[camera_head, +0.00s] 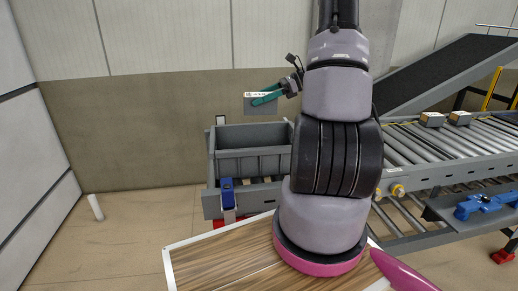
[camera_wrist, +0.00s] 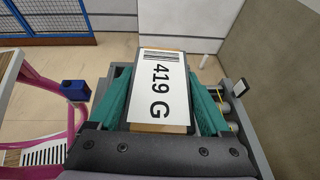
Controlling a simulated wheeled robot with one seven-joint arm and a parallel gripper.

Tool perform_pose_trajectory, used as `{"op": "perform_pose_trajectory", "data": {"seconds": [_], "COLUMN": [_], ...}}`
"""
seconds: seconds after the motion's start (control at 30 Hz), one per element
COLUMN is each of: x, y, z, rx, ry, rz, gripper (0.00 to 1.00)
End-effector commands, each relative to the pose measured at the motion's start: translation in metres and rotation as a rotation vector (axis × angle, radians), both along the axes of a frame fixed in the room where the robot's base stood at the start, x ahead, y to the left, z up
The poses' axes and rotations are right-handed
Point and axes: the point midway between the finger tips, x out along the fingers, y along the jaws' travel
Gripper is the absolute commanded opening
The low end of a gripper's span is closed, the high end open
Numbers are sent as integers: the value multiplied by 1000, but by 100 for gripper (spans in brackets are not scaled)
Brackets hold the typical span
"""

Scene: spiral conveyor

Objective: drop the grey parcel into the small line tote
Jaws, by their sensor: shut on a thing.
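My gripper (camera_head: 267,96) has green fingers and is shut on the grey parcel (camera_head: 262,108). In the wrist view the parcel (camera_wrist: 160,92) sits between both green fingers, its face mostly covered by a white label reading "419 G" with a barcode. A grey open-topped tote (camera_head: 250,134) stands at the left end of the roller line. In the head view the held parcel appears above the tote's rim, apart from it. The tote's inside is mostly hidden, and my arm covers its right side. In the wrist view the parcel hides what is directly below it.
A roller conveyor (camera_head: 455,140) carries two small boxes (camera_head: 432,119) at the right, below a dark sloping belt (camera_head: 440,70). A blue device (camera_head: 228,193) stands at the tote's front. A wood-topped table (camera_head: 225,262) is in the foreground. Floor at the left is mostly clear.

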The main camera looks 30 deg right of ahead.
Motion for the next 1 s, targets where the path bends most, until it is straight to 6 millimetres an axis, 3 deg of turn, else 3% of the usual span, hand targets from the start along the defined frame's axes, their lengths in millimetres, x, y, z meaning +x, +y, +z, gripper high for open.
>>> {"op": "perform_pose_trajectory", "data": {"seconds": [0.4, 0.8, 0.83, 0.87, 0.9, 1.0], "x": [0, 0, 0, 0, 0, 0], "y": [0, 0, 0, 0, 0, 0], "z": [-44, -51, -51, -51, -51, -51], "rx": [2, 1, 1, 1, 1, 1], "ry": [2, 0, 0, 0, 0, 0], "rz": [0, 0, 0, 0, 0, 0], "gripper": [0, 0, 85, 96, 100, 100]}}
